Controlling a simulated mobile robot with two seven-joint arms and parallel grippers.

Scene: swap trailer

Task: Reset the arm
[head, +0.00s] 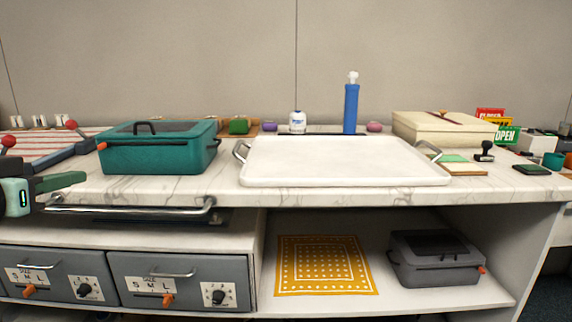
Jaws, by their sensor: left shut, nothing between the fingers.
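My left gripper (62,183) comes in at the left edge, in front of the marble counter's front edge. Its dark green fingers point right and are shut with nothing between them. It is apart from the teal lidded box (158,157), which stands to its right on the counter. My right gripper is not in view.
A white tray (345,178) with metal handles lies mid-counter. A metal bar handle (135,209) runs below the counter edge near the gripper. Grey drawers (185,266) sit below. A yellow patterned cloth (324,290) and a grey box (435,262) lie on the lower shelf.

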